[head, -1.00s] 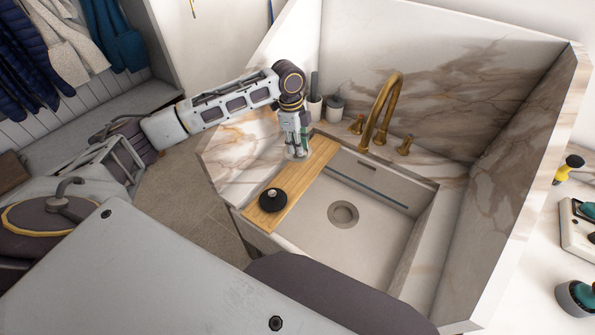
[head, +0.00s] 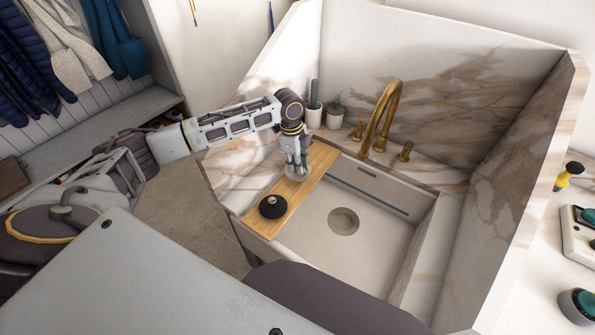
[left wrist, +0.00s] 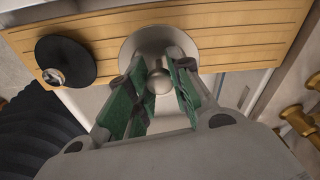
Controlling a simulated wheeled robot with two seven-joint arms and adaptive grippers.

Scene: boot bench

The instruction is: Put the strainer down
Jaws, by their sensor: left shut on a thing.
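The strainer (head: 297,174) is a pale metal disc with a small round knob on top. It shows in the left wrist view as a shiny disc (left wrist: 136,43) over the wooden board. My left gripper (head: 296,160) is shut on its knob, with green finger pads on both sides in the left wrist view (left wrist: 157,90). The disc looks level and is at or just above the board; I cannot tell whether it touches. The wooden board (head: 318,160) lies across the left side of the sink. My right gripper is not in view.
A black round plug (head: 273,207) with a metal knob sits on the near end of the board. The sink basin (head: 370,225) is empty, with a round drain (head: 343,221). A brass faucet (head: 383,110) and two small pots (head: 334,115) stand behind.

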